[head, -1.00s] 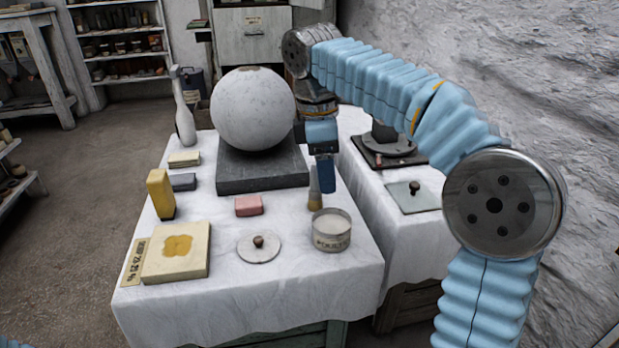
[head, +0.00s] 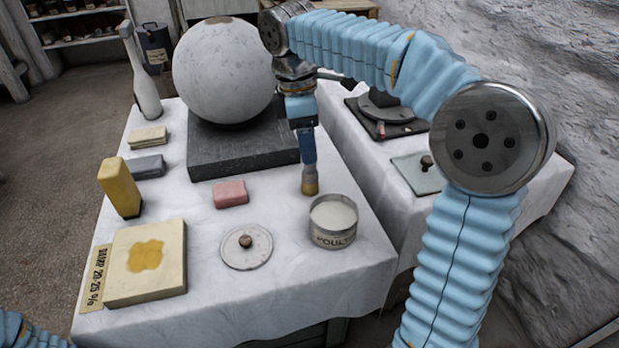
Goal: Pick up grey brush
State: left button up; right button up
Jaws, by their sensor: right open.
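The grey brush (head: 310,178) shows as a grey lower part with tan bristles at the bottom, just behind the white tin on the white-clothed table (head: 285,285). Its upper part is hidden behind my right gripper (head: 308,158). My right gripper is open and points down at the brush, its blue fingers overlapping the brush's upper part. I cannot tell whether the fingers touch it. My left gripper is out of view; only a bit of my left arm's blue sleeve shows at the bottom left.
A white tin (head: 334,228) stands close in front of the brush, with a round lid (head: 246,246) to its left. A pink block (head: 231,194) lies further left. The big plaster sphere (head: 222,75) rests on a dark slab (head: 235,160) behind. A second table holds a glass plate (head: 418,178).

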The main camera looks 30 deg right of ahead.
aim_at(312, 171)
jog(key=f+b, duration=0.1)
jog(key=f, duration=0.2)
jog(key=d+f, duration=0.1)
jog(key=f, duration=0.2)
jog(key=shift+d+b, duration=0.1)
jog(key=shift+b, duration=0.25)
jog(key=shift+c, duration=0.4)
jog(key=c, duration=1)
